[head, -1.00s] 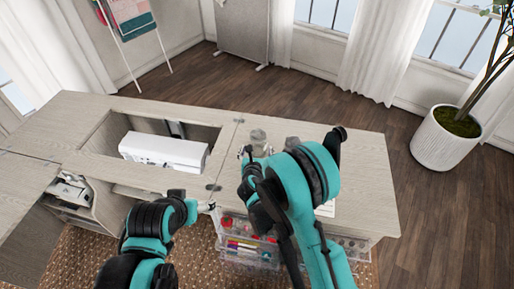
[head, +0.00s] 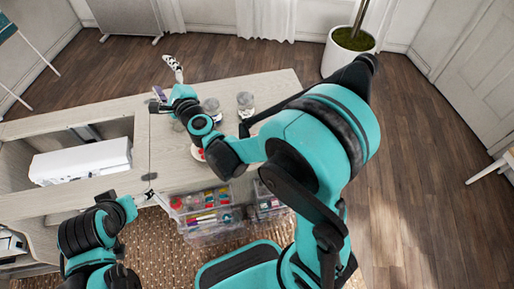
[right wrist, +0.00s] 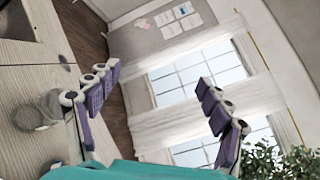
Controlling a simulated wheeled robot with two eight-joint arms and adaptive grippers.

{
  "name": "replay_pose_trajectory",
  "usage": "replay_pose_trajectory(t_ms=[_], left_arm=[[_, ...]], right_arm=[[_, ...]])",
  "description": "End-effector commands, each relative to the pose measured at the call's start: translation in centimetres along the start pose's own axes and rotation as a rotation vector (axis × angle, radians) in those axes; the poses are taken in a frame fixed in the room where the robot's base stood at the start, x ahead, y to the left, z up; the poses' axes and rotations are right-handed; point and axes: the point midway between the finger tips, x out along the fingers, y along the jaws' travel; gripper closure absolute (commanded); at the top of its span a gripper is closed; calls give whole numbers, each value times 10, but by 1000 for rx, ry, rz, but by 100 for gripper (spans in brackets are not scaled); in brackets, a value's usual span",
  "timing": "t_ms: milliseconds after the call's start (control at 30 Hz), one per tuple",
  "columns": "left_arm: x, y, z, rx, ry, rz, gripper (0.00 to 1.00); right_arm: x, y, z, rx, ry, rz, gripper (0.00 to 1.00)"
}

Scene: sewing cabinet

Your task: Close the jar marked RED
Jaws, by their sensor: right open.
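Two clear glass jars stand on the cabinet top in the head view, one (head: 245,101) near the back and one (head: 212,107) beside my right arm. No RED marking is readable on either. A small red item (head: 198,153) shows near the front edge, partly hidden by my arm. My right gripper (head: 168,82) is open and empty above the cabinet top, left of the jars. In the right wrist view its fingers (right wrist: 160,100) are wide apart, with a glass jar (right wrist: 38,112) outside them at the left. My left gripper (head: 156,197) barely shows at the front edge.
The pale wooden cabinet top (head: 285,88) has free room at its right end. A white sewing machine (head: 80,162) lies in the opening at left. Clear drawers (head: 205,222) with colourful supplies sit below the front edge. A potted plant (head: 345,55) stands behind.

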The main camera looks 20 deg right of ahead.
Motion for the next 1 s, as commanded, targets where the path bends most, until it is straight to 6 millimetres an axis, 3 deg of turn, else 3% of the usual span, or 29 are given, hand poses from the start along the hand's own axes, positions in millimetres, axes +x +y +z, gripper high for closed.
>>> replay_pose_trajectory(t_ms=[100, 200, 367, 467, 600, 800, 1000], left_arm=[[0, 0, 0, 0, 0, 0, 21], [0, 0, 0, 0, 0, 0, 21], [0, 0, 0, 0, 0, 0, 21], [0, 0, 0, 0, 0, 0, 21], [0, 0, 0, 0, 0, 0, 21], [0, 0, 0, 0, 0, 0, 21], [0, 0, 0, 0, 0, 0, 21]], right_arm=[[-27, -22, 20, -308, -84, 59, 21], [-53, -26, 28, -571, -145, 132, 21], [-105, -18, 16, -979, -218, 293, 21], [-144, -8, -7, -1221, -253, 424, 21], [-205, 5, -52, -1518, -288, 643, 21], [-281, 11, -112, -1792, -318, 939, 21], [-318, 10, -141, -1893, -329, 1093, 21]])
